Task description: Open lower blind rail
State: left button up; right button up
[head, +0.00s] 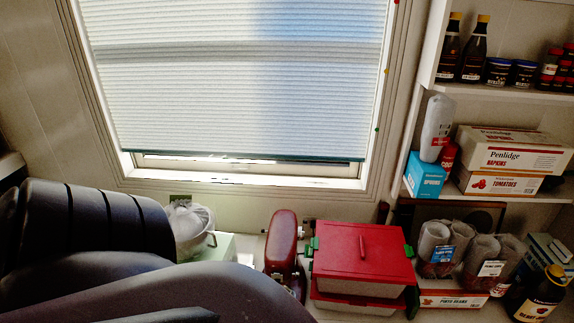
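A pale pleated blind (235,85) covers most of the window in the head view. Its lower rail (240,156) is a thin dark green strip along the bottom edge, slightly tilted in the picture. The rail hangs a little above the window sill (250,182), and a narrow bright gap shows under it. A dark arm of mine fills the lower left, below and left of the blind and apart from the rail in the picture. Neither gripper's fingers can be seen.
A red-lidded box (362,255), a dark red appliance (284,245) and a white bag-like item (188,222) stand below the window. Shelves (500,92) with bottles, jars and cartons stand at the right. Small coloured marks (377,129) dot the right window frame.

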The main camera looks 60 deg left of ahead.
aim_at(203, 153)
jog(key=j+u, duration=0.1)
jog(key=u, duration=2.2)
